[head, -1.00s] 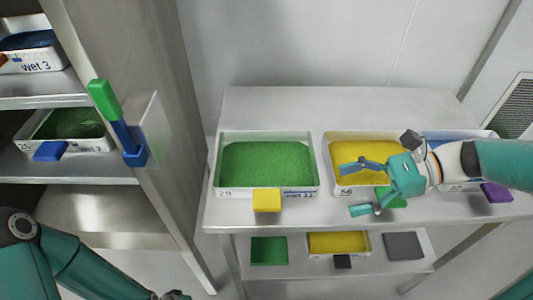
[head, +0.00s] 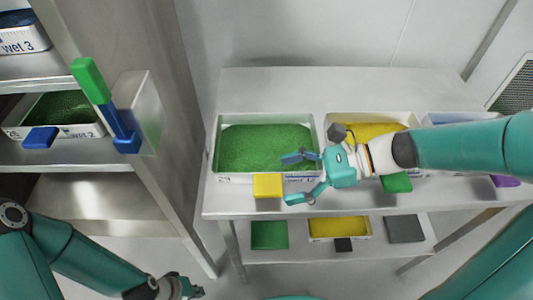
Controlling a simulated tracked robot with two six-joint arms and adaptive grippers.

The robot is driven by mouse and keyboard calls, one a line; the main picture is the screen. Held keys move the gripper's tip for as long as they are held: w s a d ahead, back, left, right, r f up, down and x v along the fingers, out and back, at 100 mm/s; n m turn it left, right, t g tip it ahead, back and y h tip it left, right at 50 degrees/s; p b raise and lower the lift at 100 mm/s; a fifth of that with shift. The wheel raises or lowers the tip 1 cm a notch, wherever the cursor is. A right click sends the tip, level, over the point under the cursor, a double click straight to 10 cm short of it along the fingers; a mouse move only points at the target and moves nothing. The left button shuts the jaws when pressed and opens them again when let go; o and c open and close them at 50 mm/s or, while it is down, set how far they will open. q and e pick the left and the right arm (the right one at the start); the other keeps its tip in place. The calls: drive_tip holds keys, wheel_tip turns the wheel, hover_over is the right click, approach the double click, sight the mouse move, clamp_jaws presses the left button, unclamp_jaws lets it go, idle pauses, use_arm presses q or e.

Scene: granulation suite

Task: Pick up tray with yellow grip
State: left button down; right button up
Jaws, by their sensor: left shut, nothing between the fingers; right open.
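The tray with the yellow grip (head: 268,186) is a white tray (head: 216,160) full of green granules (head: 262,148). It stands at the left end of the upper table shelf, and its yellow grip block sticks out at the front. My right gripper (head: 288,178) is open, just right of the yellow grip and over the tray's front right corner. Its fingers point left, with nothing between them. It hides part of the tray's front wall and label. My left gripper (head: 196,292) is low at the bottom of the view, shut and empty, well away from the tray.
A tray of yellow granules (head: 362,131) with a green grip (head: 397,182) stands to the right, partly behind my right arm. Further right is a tray with a purple grip (head: 504,181). Several trays sit on the lower shelf (head: 290,262). A steel rack (head: 165,190) stands left.

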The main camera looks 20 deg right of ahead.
sight(270, 182)
drive_tip(key=x, duration=0.5)
drive_tip(key=shift+b, duration=0.35)
drive_tip(key=c, duration=1.5)
drive_tip(key=shift+r+p, duration=1.4)
drive_tip(key=shift+r, duration=3.6)
drive_tip(key=shift+c, duration=0.2)
